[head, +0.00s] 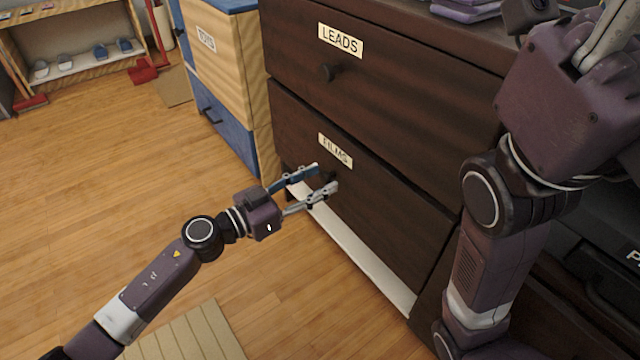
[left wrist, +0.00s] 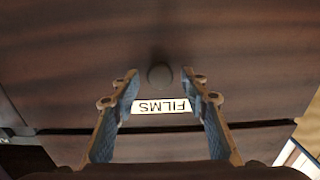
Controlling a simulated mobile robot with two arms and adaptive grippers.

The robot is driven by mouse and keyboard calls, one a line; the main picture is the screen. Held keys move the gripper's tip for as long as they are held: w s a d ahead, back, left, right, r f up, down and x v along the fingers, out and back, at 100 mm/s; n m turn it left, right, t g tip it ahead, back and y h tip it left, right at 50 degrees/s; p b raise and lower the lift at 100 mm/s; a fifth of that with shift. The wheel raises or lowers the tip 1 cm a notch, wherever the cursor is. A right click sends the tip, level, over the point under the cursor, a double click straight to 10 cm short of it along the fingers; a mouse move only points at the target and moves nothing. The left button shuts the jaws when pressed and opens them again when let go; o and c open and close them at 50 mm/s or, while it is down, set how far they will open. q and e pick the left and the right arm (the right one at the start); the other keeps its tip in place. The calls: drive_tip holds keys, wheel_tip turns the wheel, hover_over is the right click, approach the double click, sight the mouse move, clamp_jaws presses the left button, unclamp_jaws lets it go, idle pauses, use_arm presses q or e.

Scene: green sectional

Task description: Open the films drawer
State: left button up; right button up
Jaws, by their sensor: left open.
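The films drawer (head: 385,195) is the lower dark brown drawer front, with a white FILMS label (head: 335,150) and a round dark knob (head: 331,177). It looks closed, flush with the drawer above. My left gripper (head: 326,178) is open at the knob, one finger on each side. In the left wrist view the knob (left wrist: 160,75) sits between the two fingertips (left wrist: 160,76), with gaps on both sides, and the label (left wrist: 162,106) appears upside down. Part of my right gripper (head: 603,40) shows at the upper right; its fingertips are cut off.
A blue and wood toys cabinet (head: 228,80) stands to the left. A white strip (head: 355,250) runs along the bottom of the dresser. The wooden floor (head: 120,150) in front is mostly clear.

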use_arm(q)
drive_tip(key=shift+w+d, duration=0.25)
drive_tip(key=shift+d, duration=0.1)
drive_tip(key=shift+c, duration=0.3)
clamp_jaws()
